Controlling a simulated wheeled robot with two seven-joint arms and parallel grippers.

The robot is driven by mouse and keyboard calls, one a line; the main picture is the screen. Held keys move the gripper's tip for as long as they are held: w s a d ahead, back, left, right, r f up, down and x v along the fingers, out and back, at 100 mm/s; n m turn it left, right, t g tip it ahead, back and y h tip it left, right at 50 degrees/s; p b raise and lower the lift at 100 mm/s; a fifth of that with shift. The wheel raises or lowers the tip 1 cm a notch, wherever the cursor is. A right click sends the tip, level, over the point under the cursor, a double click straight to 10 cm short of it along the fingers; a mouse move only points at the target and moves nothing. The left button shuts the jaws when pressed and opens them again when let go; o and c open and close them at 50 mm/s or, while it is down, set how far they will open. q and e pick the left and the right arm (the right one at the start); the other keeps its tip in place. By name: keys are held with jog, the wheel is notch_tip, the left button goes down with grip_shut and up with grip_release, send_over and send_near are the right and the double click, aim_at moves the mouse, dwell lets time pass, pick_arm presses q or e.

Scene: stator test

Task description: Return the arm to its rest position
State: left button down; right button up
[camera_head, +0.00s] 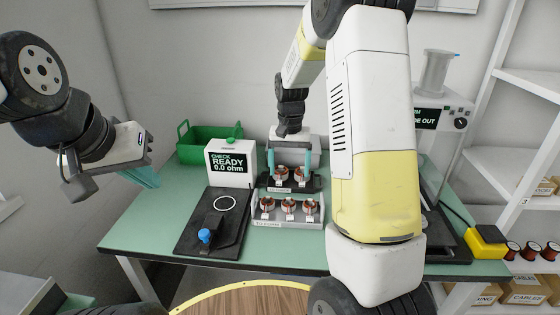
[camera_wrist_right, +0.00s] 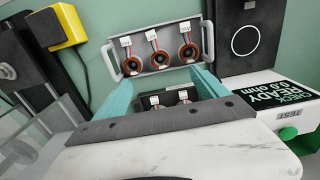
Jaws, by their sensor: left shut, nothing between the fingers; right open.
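My right arm reaches over the table. Its gripper (camera_head: 290,168) is open, pointing down above a dark rack (camera_head: 290,187) holding two copper-wound stators (camera_head: 281,174). In the right wrist view the teal fingers (camera_wrist_right: 162,78) are spread apart, with the dark rack (camera_wrist_right: 148,101) partly hidden behind the gripper body. No stator is visibly held. My left gripper (camera_head: 148,180) is shut and empty, in the air left of the table.
A grey tray (camera_head: 288,222) with three stators stands in front of the rack. The tester (camera_head: 231,163) reads "CHECK READY 0.0 ohm", beside a black fixture (camera_head: 190,240) with a blue knob. A green bin (camera_head: 192,154) stands behind. A yellow-black block (camera_head: 488,240) sits at the right edge.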

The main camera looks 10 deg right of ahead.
jog(key=s+r+n+t+y, duration=0.1)
jog(key=s+r+t, duration=0.2)
jog(key=s+r, duration=0.75)
jog(key=s+a+r+n+t, duration=0.1)
jog(key=s+r, duration=0.2)
jog(key=s, duration=0.3)
jog(key=s+a+r+n+t+y, duration=0.1)
jog(key=s+r+t, duration=0.1)
jog(key=s+r, duration=0.2)
jog(key=s, duration=0.3)
jog(key=shift+n, duration=0.4)
jog(key=shift+s, duration=0.1)
